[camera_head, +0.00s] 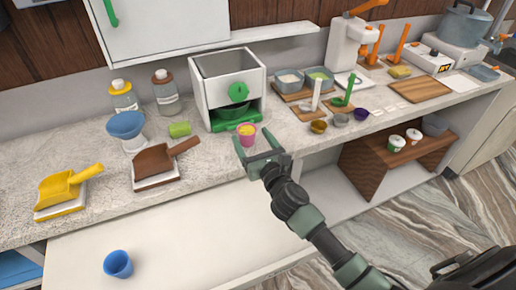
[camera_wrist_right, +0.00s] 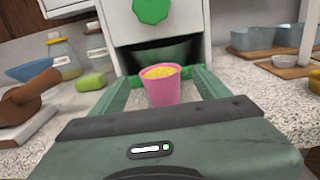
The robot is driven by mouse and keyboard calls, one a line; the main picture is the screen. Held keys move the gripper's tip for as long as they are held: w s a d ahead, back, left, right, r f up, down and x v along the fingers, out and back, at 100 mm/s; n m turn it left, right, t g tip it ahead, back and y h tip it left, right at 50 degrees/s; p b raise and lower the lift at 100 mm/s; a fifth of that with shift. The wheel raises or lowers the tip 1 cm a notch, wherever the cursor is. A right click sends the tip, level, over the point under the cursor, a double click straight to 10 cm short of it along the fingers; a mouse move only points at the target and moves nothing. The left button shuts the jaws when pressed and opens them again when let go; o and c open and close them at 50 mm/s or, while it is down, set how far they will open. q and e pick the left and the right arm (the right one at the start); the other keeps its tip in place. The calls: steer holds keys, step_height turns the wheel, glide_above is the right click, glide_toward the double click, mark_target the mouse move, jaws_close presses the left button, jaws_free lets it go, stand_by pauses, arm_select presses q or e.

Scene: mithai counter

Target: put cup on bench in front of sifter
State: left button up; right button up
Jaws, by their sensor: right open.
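A pink cup (camera_head: 246,138) with yellow contents stands upright on the speckled bench (camera_head: 215,165), right in front of the sifter (camera_head: 228,85). The sifter is a white box with a green knob and a green tray at its base. My right gripper (camera_head: 254,143) is open at the bench's front edge, its fingers pointing at the sifter. In the right wrist view the cup (camera_wrist_right: 160,88) sits between the two spread fingers, with the dark opening of the sifter (camera_wrist_right: 185,27) behind it. I cannot tell whether a finger touches the cup. My left gripper is not in view.
A blue cup (camera_head: 118,264) stands on a lower white surface.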

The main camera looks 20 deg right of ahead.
steer(key=s, duration=0.5)
steer(key=shift+d, duration=0.1)
